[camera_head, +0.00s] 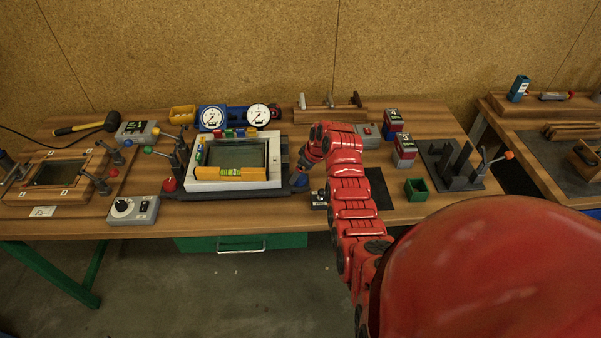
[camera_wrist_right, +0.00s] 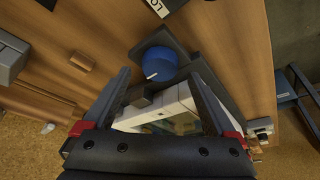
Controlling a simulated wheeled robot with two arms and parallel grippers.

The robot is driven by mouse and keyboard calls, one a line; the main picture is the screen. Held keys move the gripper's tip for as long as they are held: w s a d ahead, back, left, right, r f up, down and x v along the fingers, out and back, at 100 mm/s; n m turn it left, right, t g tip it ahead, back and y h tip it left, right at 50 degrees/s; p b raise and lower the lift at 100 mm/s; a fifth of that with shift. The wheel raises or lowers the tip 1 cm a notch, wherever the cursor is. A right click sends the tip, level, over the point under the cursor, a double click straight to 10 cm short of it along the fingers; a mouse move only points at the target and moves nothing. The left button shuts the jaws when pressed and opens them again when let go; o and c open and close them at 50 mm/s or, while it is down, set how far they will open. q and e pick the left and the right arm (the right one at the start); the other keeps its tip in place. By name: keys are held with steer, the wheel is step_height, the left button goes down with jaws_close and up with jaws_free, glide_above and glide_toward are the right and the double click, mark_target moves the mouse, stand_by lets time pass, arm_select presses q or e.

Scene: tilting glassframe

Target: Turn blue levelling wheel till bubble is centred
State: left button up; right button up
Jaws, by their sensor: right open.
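The blue levelling wheel (camera_head: 299,181) sits at the right front corner of the white glass frame (camera_head: 232,185). In the right wrist view the blue wheel (camera_wrist_right: 158,63) is round with a white mark on its side. My right gripper (camera_wrist_right: 159,74) is open, its fingertips spread either side of the wheel in that view. I cannot tell whether they touch it. A yellow spirit level (camera_head: 230,172) lies along the frame's front edge; its green vial shows, but the bubble is too small to read. My left gripper is not in view.
A red knob (camera_head: 169,185) is at the frame's left front corner. Dark clamp posts (camera_head: 180,157) stand left of the frame. Two dial gauges (camera_head: 257,115) are behind it. A green box (camera_head: 416,189) stands to the right. Bare wood lies along the bench's front edge.

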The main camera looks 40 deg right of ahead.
mark_target(299, 179)
steer(key=shift+x, duration=1.15)
steer(key=shift+c, duration=0.4)
steer(key=c, duration=1.3)
steer(key=shift+f, duration=0.1)
steer(key=m+h+b, duration=0.1)
steer(key=m, duration=0.1)
steer(key=m+b, duration=0.2)
steer(key=shift+w+a+f+h, duration=0.1)
steer(key=shift+a+h, duration=0.05)
steer(key=shift+h, duration=0.25)
steer(key=m+g+h+b, duration=0.1)
steer(key=m+b, duration=0.3)
steer(key=b, duration=0.2)
steer(key=m+g+h+b, duration=0.1)
steer(key=m+b, duration=0.3)
steer(key=b, duration=0.1)
steer(key=m+h+b, duration=0.1)
steer(key=m+b, duration=0.4)
steer(key=b, duration=0.1)
steer(key=shift+w+a+f+g+h+b, duration=0.15)
steer(key=shift+a+g+h+b, duration=0.15)
steer(key=shift+g, duration=0.1)
steer(key=shift+r+m+g+b, duration=0.3)
steer(key=shift+m+g+b, duration=0.2)
steer(key=shift+m+b, duration=0.9)
